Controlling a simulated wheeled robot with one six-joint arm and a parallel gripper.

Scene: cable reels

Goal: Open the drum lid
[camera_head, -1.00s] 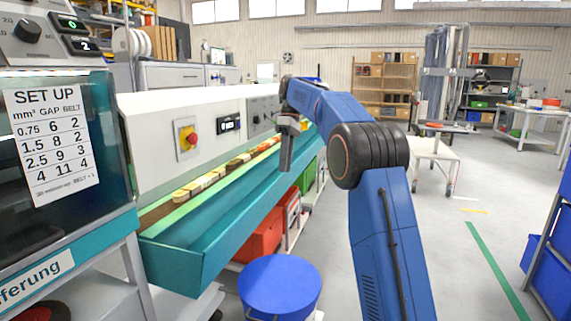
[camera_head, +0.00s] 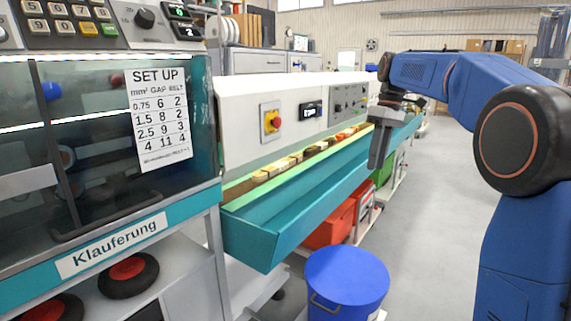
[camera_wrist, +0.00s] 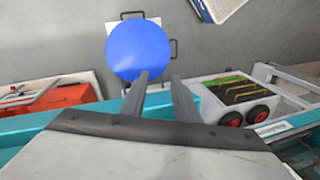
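A round blue drum (camera_head: 345,282) with a flat blue top stands on the floor below the teal trough, with a handle on its side. The wrist view shows its blue top (camera_wrist: 138,48) from above, with dark handles around it. A machine at the left has a dark transparent cover (camera_head: 100,170) with a bar handle along its lower edge; the cover looks shut. My gripper (camera_head: 379,148) points down in front of the trough, away from both. In the wrist view my gripper (camera_wrist: 160,77) has its fingers apart with nothing between them.
A teal trough (camera_head: 310,195) runs along the white machine (camera_head: 260,140) with a red button. Red bins (camera_head: 330,228) stand under it. The wrist view shows a wheeled cart (camera_wrist: 235,95). Grey floor (camera_head: 430,200) is free at the right.

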